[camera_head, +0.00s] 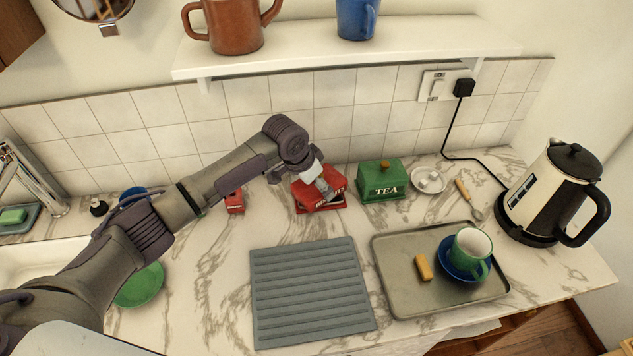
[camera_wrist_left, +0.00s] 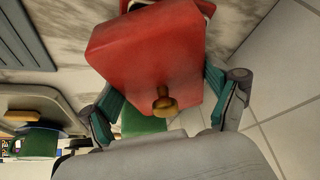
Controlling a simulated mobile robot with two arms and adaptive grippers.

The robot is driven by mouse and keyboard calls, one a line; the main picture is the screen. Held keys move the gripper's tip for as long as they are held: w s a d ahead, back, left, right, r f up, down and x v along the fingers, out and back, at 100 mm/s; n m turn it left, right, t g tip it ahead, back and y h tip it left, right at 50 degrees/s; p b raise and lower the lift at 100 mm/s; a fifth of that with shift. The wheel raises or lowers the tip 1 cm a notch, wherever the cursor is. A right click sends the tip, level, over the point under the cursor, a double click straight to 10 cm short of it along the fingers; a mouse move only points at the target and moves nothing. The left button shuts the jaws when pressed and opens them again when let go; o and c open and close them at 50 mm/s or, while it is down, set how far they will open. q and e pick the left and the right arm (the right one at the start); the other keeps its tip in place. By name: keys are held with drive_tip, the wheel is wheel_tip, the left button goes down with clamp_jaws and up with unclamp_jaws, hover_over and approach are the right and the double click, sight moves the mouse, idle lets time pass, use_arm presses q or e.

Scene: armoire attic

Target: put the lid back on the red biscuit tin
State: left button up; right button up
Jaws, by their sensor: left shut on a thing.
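My left gripper (camera_head: 322,186) is over the red biscuit tin (camera_head: 322,206) at the back middle of the counter. In the left wrist view its two fingers are shut on opposite sides of the red lid (camera_wrist_left: 150,50), which has a brass knob (camera_wrist_left: 163,104). The lid sits over the tin and looks slightly tilted in the head view; I cannot tell whether it touches the rim. My gripper hides part of the lid and the tin's lettering. My right gripper is not in view.
A green TEA tin (camera_head: 382,182) stands close on the right. A small red box (camera_head: 234,202) is to the left. In front lie a grey ridged mat (camera_head: 312,292) and a tray (camera_head: 400,293) with a green cup (camera_head: 470,252). A kettle (camera_head: 555,195) is far right; a shelf (camera_head: 350,45) is above.

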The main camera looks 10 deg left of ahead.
use_arm(q)
drive_tip(key=shift+r+p, duration=0.1)
drive_tip(key=shift+p, duration=0.35)
idle(0.4)
drive_tip(key=shift+f+p, duration=0.25)
drive_tip(key=shift+p, duration=0.05)
idle(0.8)
drive_tip(key=shift+p, duration=0.4)
idle(0.4)
idle(0.3)
drive_tip(key=o, duration=1)
drive_tip(key=shift+r+p, duration=3.55)
drive_tip(key=shift+p, duration=0.2)
